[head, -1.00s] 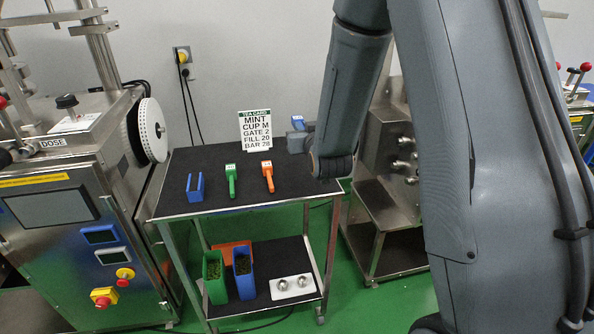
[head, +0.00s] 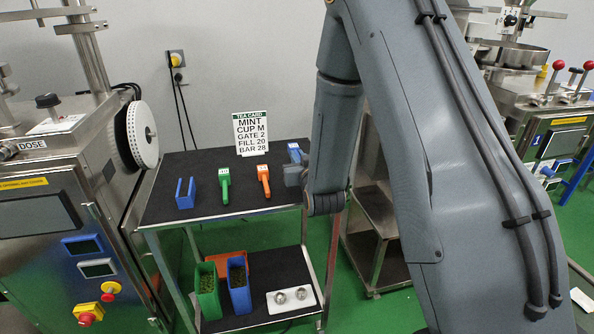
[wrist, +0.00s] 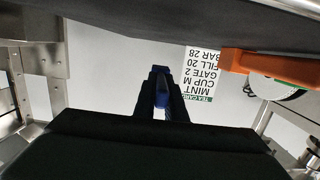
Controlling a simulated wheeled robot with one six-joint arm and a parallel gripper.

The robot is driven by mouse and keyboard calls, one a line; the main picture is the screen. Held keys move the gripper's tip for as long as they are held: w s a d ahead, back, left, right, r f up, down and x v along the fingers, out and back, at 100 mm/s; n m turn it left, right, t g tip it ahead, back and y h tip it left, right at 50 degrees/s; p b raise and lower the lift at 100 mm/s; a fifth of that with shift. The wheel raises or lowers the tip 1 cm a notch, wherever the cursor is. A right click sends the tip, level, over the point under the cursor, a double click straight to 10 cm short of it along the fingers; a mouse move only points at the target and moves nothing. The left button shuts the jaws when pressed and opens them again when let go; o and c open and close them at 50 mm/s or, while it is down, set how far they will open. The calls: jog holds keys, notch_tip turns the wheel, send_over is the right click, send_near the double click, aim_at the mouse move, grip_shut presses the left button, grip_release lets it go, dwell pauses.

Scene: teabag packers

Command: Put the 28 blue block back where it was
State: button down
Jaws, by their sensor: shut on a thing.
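My gripper (head: 294,172) is at the right back of the table top, right of the tea card. It is shut on a blue block (head: 294,150), whose upper part with a pale label shows above the jaws. The label is too small to read. In the wrist view the blue block (wrist: 162,98) sits between the two dark fingers (wrist: 162,108). The tea card (head: 251,133) reads MINT, CUP M, GATE 2, FILL 20, BAR 28. I cannot tell whether the block touches the table.
The black table top (head: 215,165) also holds a blue U-shaped piece (head: 185,193), a green-handled tool (head: 224,186) and an orange-handled tool (head: 264,181), left of my gripper. The lower shelf carries green (head: 207,290) and blue bins (head: 239,287). A machine (head: 50,225) stands left.

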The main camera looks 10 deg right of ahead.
jog(key=shift+f, duration=2.35)
jog(key=shift+f, duration=0.15)
jog(key=c, duration=1.8)
grip_release()
jog(key=s, duration=0.4)
jog(key=s+r+b, duration=0.1)
jog(key=s, duration=0.3)
jog(key=s+r+b, duration=0.1)
jog(key=s, duration=0.3)
